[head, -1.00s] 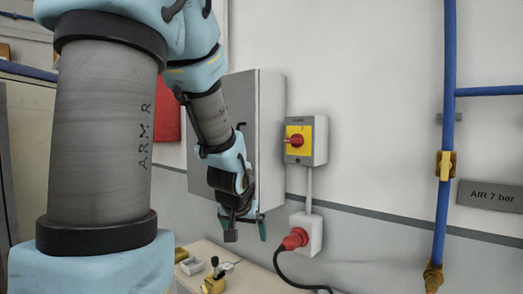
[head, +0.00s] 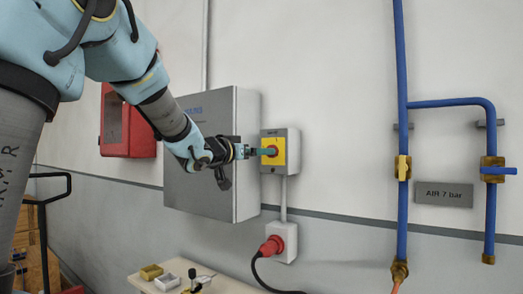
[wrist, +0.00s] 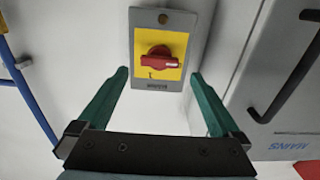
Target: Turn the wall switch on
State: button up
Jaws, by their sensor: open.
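The wall switch (head: 293,150) is a grey box on the wall with a yellow plate and a red rotary knob (wrist: 160,62). In the wrist view its handle lies crosswise, its end pointing right, and the plate lettering looks upside down. My gripper (head: 249,152) is at knob height in front of the switch. In the wrist view my gripper (wrist: 160,73) is open and empty, its two green fingers spread to either side of the knob, apart from it. In the head view the fingers partly hide the knob's left side.
A grey cabinet (head: 190,185) stands out from the wall just left of the switch. Below are a red plug (head: 271,246) with a black cable and a table (head: 228,284) with small items. Blue pipes (head: 402,200) run at right; the wall between is clear.

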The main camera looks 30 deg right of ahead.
jog(key=p+x, duration=0.1)
jog(key=x, duration=0.4)
jog(key=c, duration=1.3)
